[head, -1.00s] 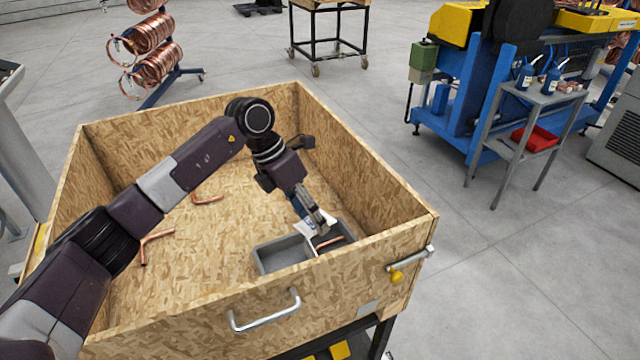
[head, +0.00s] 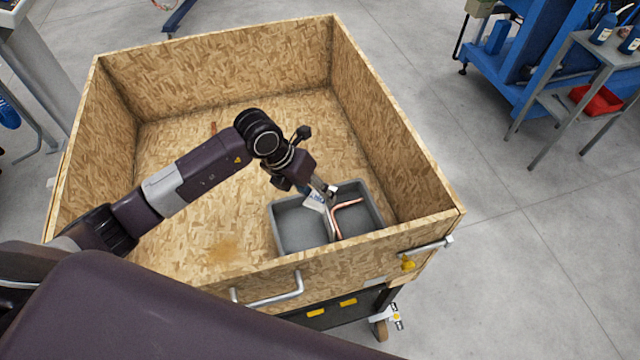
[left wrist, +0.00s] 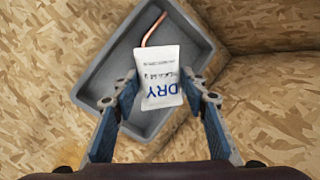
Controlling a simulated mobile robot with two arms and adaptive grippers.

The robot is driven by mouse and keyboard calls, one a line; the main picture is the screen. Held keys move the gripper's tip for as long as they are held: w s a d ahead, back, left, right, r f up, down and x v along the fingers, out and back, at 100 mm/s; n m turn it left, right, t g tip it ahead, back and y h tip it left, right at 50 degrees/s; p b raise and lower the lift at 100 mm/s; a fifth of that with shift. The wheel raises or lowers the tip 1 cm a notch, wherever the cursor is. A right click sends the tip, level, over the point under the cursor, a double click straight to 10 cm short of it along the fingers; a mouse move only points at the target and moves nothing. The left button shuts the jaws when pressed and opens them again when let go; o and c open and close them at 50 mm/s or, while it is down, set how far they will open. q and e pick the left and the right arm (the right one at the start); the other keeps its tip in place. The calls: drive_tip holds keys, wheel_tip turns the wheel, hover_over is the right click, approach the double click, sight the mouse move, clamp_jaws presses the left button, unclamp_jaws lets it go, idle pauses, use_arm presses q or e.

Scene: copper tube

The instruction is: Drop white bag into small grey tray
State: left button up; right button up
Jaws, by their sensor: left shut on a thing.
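The white bag (head: 317,198), printed "DRY", is between the fingertips of my left gripper (head: 329,196), which is shut on it. In the left wrist view the bag (left wrist: 161,75) sits between the two blue fingers (left wrist: 160,96), with the tray below it. The small grey tray (head: 300,228) is in the front right part of the wooden box; it also shows in the left wrist view (left wrist: 112,68). The bag's height above the tray is unclear. My right gripper is out of view.
The wooden box (head: 235,70) has high walls around the tray, with the right and front walls close to it. Its floor (head: 190,215) is mostly clear left of the tray. A grey side table (head: 580,75) with a red bin (head: 597,99) stands outside at right.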

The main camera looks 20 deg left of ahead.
use_arm(q)
wheel_tip(320, 180, down, 6)
drive_tip(key=b, duration=0.3)
drive_tip(key=shift+r, duration=0.2)
drive_tip(key=o, duration=1.2)
drive_tip(key=shift+o, duration=0.2)
drive_tip(key=v, duration=1.2)
drive_tip(key=shift+s, duration=0.1)
